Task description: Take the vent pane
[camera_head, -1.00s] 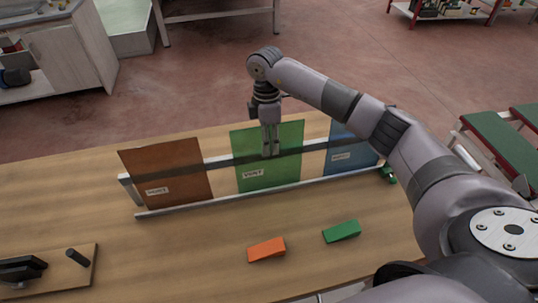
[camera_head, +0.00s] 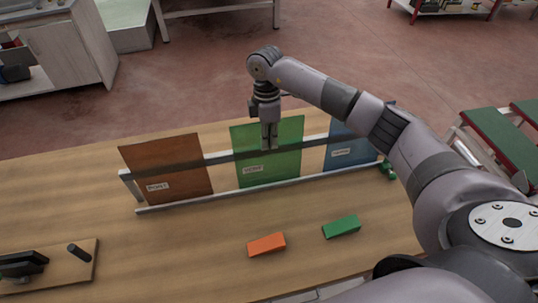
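Three panes stand in a row in a low metal rack (camera_head: 160,209) on the wooden table: a brown pane (camera_head: 165,165) at left, a green pane (camera_head: 285,160) in the middle and a blue pane (camera_head: 346,150) at right, partly behind my arm. Each has a small white label, too blurred to read surely, so I cannot tell which is the vent pane. My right gripper (camera_head: 269,145) points down at the upper part of the green pane, its fingers overlapping the pane in this view. I cannot tell whether they grip it. My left gripper is not in view.
An orange block (camera_head: 266,244) and a green block (camera_head: 341,227) lie on the table in front of the rack. A wooden board (camera_head: 75,272) with black parts is at the lower left. Green-topped benches (camera_head: 490,140) stand at right. The table left of the rack is clear.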

